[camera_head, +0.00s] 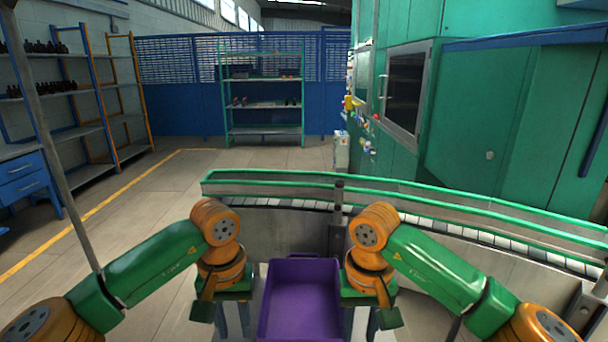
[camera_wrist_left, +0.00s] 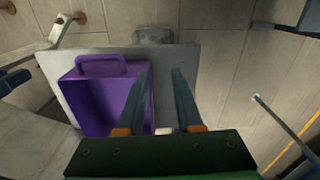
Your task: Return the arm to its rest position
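My left arm (camera_head: 150,262) comes in from the left with its wrist bent down. My left gripper (camera_head: 234,318) points down at the left side of a purple crate (camera_head: 264,318). In the left wrist view the gripper's two fingers (camera_wrist_left: 166,92) are apart with nothing between them, and the crate (camera_wrist_left: 128,64) lies left of them. My right arm (camera_head: 436,264) mirrors the left one. My right gripper (camera_head: 374,320) points down at the right side of the crate. Its fingertips are cut off by the bottom edge, so I cannot tell its opening.
A curved conveyor (camera_head: 420,216) with green rails runs behind the crate. A green machine (camera_head: 500,110) stands at the right. Floor at the left (camera_head: 150,205) is clear.

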